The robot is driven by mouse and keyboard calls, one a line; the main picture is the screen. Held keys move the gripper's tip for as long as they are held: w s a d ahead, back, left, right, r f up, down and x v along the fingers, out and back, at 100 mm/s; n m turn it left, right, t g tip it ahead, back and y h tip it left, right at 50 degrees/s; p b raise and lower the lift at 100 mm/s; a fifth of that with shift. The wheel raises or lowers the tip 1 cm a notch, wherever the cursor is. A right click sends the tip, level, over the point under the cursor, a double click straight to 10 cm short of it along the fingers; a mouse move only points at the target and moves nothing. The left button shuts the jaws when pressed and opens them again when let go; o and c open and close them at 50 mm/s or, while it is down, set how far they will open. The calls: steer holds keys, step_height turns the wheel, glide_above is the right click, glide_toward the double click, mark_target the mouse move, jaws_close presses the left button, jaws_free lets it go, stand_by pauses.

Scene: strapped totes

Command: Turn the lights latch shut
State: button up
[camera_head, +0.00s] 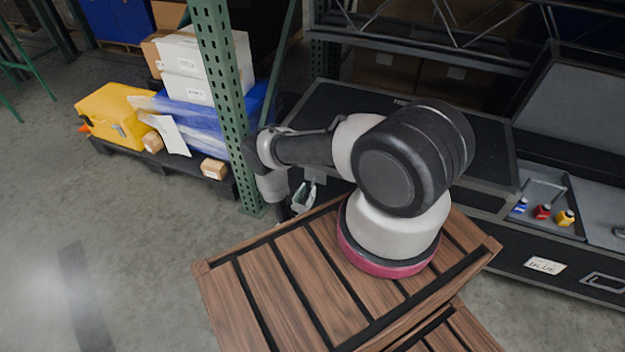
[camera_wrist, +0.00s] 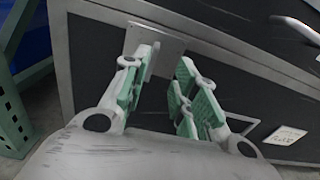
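The front of a black case (camera_wrist: 95,60) with grey metal edging fills the wrist view. A grey metal latch plate (camera_wrist: 168,48) is fixed on it, partly behind my gripper's left finger. I cannot tell whether a finger touches the latch or how the latch is turned. A white label (camera_wrist: 286,135) sits to the right; its writing is too small to read. In the head view my gripper (camera_head: 303,196) is low by the closed black case (camera_head: 335,105), mostly behind my arm.
A green upright post (camera_head: 222,100) stands close left of my arm. A metal handle (camera_wrist: 297,28) is on the case front. A loaded pallet (camera_head: 170,162) lies left; the left floor is clear.

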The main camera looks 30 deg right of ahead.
mark_target(312, 180)
steer(key=shift+t, duration=0.3)
steer(key=x, duration=0.7)
steer(key=shift+w+r, duration=0.2)
steer(key=shift+w, duration=0.35)
jaws_close()
